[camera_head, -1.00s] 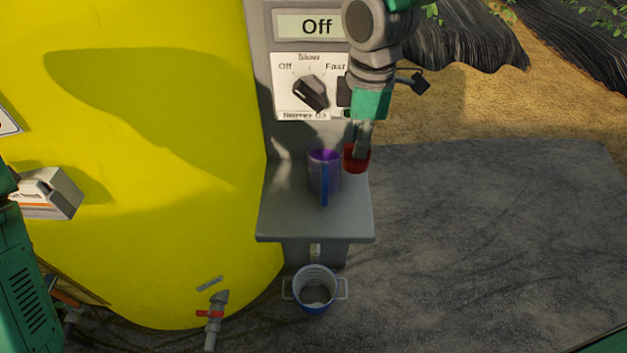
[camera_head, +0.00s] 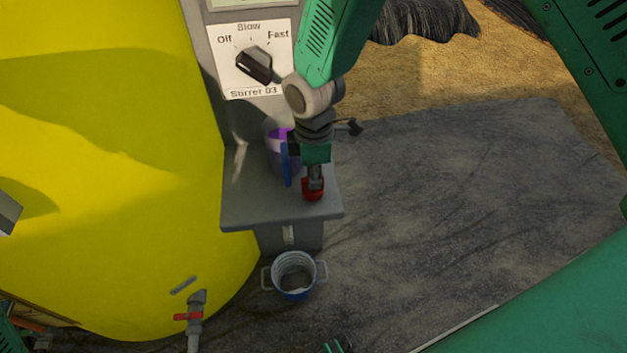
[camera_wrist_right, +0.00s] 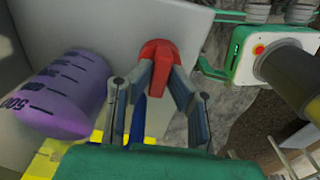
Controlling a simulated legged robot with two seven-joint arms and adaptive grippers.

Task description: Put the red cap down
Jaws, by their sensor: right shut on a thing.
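The red cap (camera_head: 313,191) is between the fingertips of my right gripper (camera_head: 314,180), which is shut on it. In the head view the cap shows over the right front part of the grey shelf (camera_head: 250,212); I cannot tell whether it touches the shelf. The right wrist view also shows the cap (camera_wrist_right: 157,58) between the two fingers (camera_wrist_right: 155,85). A purple measuring jug (camera_head: 278,158) with a blue handle stands on the shelf behind and left of the gripper, partly hidden by it. My left gripper is not in view.
A stirrer panel with a black knob (camera_head: 254,66) rises behind the shelf. A yellow tank (camera_head: 110,200) stands at the left. A blue bucket (camera_head: 295,275) is on the ground below the shelf. The grey ground at the right is clear.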

